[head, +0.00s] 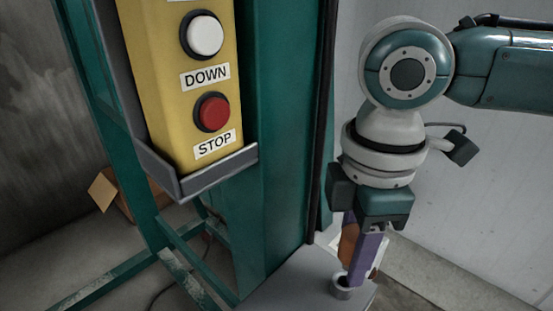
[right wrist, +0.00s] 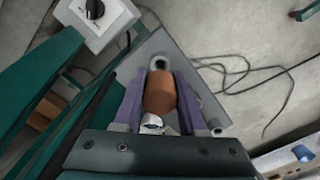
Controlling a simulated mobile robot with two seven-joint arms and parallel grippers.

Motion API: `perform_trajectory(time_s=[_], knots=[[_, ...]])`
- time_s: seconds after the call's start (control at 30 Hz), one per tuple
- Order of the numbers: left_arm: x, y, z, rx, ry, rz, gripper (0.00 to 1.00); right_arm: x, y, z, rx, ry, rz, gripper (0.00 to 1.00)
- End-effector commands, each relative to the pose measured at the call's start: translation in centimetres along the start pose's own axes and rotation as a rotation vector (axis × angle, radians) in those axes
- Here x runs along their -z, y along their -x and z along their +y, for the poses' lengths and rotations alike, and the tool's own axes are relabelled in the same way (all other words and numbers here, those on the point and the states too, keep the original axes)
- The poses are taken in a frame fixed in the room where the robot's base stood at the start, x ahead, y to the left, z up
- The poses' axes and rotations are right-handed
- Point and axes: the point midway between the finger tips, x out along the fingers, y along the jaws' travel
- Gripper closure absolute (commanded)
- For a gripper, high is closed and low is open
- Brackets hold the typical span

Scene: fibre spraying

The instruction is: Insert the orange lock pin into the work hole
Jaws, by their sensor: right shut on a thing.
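The orange lock pin (head: 348,246) is between the purple fingers of my right gripper (head: 356,280), which is shut on it. In the right wrist view the pin (right wrist: 160,93) lies between the two fingers (right wrist: 158,82). The work hole (head: 342,289) is a round grey collar on a grey plate, right by the fingertips in the head view. In the right wrist view the hole (right wrist: 158,63) shows open and dark, just beyond the pin's far end. The pin appears outside the hole; its exact height above it is unclear. My left gripper is out of view.
The grey plate (head: 285,283) joins a green column (head: 275,130). A yellow control box (head: 180,100) with DOWN and STOP buttons hangs left of my arm. A white box with a black knob (right wrist: 95,12) is near the plate. Cables (right wrist: 285,90) lie on the floor.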

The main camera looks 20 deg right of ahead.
Motion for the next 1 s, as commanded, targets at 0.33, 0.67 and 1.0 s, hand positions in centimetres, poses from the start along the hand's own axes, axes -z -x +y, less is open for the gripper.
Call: perform_trajectory(time_s=[0.33,0.67,1.0], knots=[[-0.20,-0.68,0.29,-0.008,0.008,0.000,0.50,0.02,-1.34,-0.04,0.001,0.001,0.000,1.00],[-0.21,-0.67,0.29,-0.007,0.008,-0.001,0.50,0.02,-1.30,-0.03,0.000,0.001,0.000,1.00],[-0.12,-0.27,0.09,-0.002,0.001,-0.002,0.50,0.02,-1.17,-0.01,0.000,0.000,0.000,1.00]])
